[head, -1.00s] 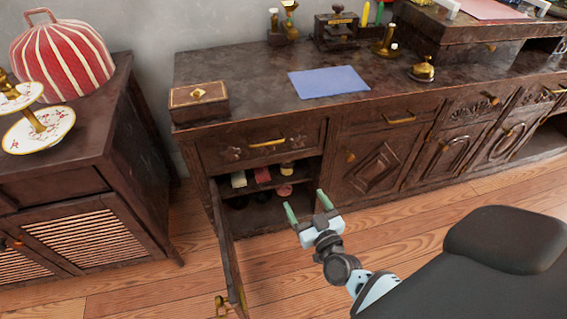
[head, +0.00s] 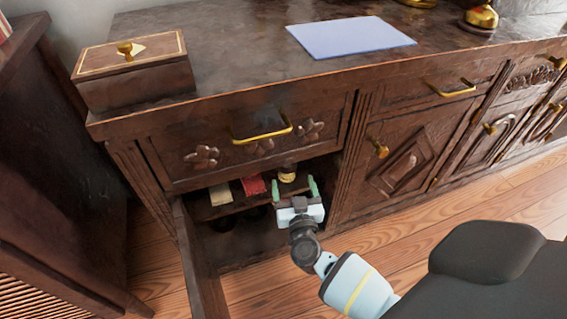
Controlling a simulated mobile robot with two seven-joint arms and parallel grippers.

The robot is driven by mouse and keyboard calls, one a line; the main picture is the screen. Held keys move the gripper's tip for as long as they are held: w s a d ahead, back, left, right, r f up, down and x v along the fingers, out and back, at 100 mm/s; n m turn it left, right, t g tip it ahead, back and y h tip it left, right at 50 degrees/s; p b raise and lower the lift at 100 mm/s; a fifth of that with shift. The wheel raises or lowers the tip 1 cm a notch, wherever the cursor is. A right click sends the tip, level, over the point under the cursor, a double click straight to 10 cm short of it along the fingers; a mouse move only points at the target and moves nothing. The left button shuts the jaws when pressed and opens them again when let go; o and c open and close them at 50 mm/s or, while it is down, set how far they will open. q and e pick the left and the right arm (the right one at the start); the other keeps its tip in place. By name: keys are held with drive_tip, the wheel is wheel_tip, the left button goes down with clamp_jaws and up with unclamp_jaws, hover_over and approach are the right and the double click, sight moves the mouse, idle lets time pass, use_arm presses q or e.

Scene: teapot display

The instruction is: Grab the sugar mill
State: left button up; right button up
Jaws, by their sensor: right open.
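My right gripper (head: 293,183) is open at the front of the open cabinet, its two green fingers pointing inward and apart. A small jar-like item with a dark top and pale yellow body (head: 287,173) stands on the inner shelf just beyond and between the fingertips. It may be the sugar mill, but it is too small to tell for sure. No contact with the fingers shows, and its lower part is partly hidden. My left gripper is not in view.
On the shelf (head: 238,203) are a red item (head: 253,186) and a cream item (head: 220,194). Dark shapes sit below. The cabinet door (head: 200,262) swings open at left. A drawer handle (head: 261,134) juts out above. A wooden box (head: 135,72) and blue sheet (head: 350,36) lie on top.

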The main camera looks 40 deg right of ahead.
sight(289, 167)
drive_tip(key=shift+w+d, duration=0.15)
drive_tip(key=shift+w, duration=0.2)
drive_tip(key=shift+b+x, duration=0.55)
drive_tip(key=shift+x, duration=0.25)
drive_tip(key=shift+r+b+x, duration=0.15)
drive_tip(key=shift+b+x, duration=0.75)
drive_tip(key=shift+x, duration=0.45)
drive_tip(key=shift+r+b+x, duration=0.1)
drive_tip(key=shift+b+x, duration=0.8)
drive_tip(key=shift+x, duration=0.45)
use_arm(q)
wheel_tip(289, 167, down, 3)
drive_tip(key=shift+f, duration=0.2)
use_arm(e)
drive_tip(key=c, duration=1.3)
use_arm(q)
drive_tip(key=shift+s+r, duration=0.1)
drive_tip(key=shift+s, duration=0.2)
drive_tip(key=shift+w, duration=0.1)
use_arm(e)
drive_tip(key=shift+r, duration=0.15)
